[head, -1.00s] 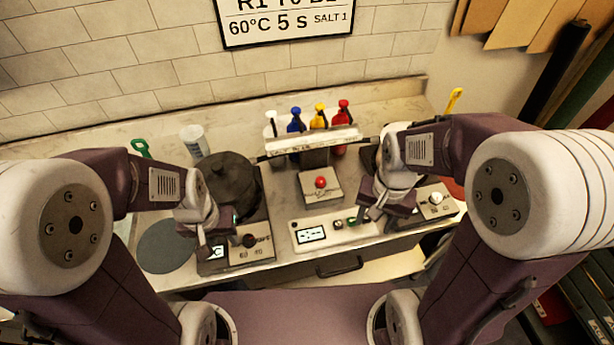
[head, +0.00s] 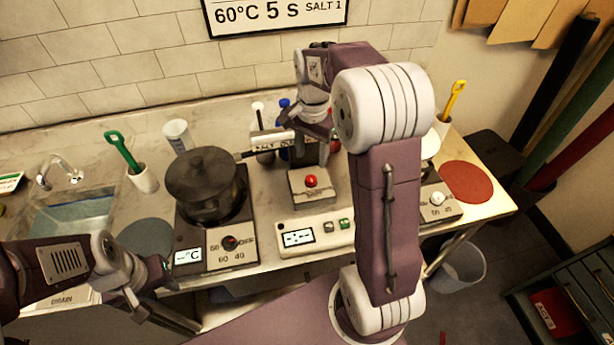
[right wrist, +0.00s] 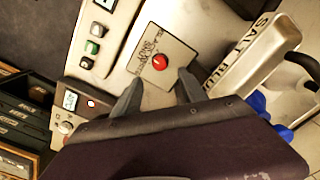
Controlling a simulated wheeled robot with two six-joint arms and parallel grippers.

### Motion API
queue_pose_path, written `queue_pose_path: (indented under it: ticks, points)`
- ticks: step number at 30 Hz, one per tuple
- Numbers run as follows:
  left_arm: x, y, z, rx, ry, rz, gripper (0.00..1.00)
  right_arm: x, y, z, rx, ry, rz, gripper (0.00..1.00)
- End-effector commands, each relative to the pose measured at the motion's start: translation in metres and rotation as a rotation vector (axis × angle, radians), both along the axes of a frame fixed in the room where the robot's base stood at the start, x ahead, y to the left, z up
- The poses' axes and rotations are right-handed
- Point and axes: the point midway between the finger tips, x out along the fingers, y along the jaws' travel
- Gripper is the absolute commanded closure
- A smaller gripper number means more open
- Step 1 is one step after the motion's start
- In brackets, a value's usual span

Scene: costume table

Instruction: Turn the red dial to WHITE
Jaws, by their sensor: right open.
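The red dial (head: 311,181) is a small round red knob on a light box in the middle of the table. In the right wrist view the red dial (right wrist: 159,62) sits on a pale plate with dark print around it, too small to read. My right gripper (right wrist: 160,82) is open; its two fingers are apart and point toward the dial's box, with nothing between them. In the head view my right gripper (head: 322,135) is above and behind the box. My left gripper (head: 165,305) is low at the left front, away from the dial; its jaws are unclear.
A salt and blue labelled rack (head: 268,141) with bottles stands behind the dial box. A dark pot (head: 203,180) on a hotplate is left. A panel with a screen and buttons (head: 315,235) is in front. A green-handled tool (head: 122,150) is at the left.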

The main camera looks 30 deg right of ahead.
Motion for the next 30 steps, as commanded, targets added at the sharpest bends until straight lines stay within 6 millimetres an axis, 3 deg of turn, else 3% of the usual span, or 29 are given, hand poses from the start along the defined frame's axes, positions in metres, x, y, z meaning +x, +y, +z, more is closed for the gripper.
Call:
queue_pose_path:
  ticks: [12, 23, 29, 30]
  points:
    - [0.000, 0.000, -0.005, 0.000, 0.000, 0.000, 0.64, -0.001, 0.001, -0.077, 0.001, 0.005, 0.002, 0.50]
    - [0.000, 0.000, -0.005, 0.000, 0.000, 0.000, 0.64, -0.001, 0.001, -0.088, 0.001, 0.001, 0.002, 0.50]
    - [0.000, 0.000, -0.005, 0.000, 0.000, 0.000, 0.64, -0.001, 0.001, -0.087, 0.000, 0.001, 0.002, 1.00]
    - [0.000, 0.000, -0.005, 0.000, 0.000, 0.000, 0.64, -0.001, 0.001, -0.087, 0.000, 0.001, 0.002, 1.00]
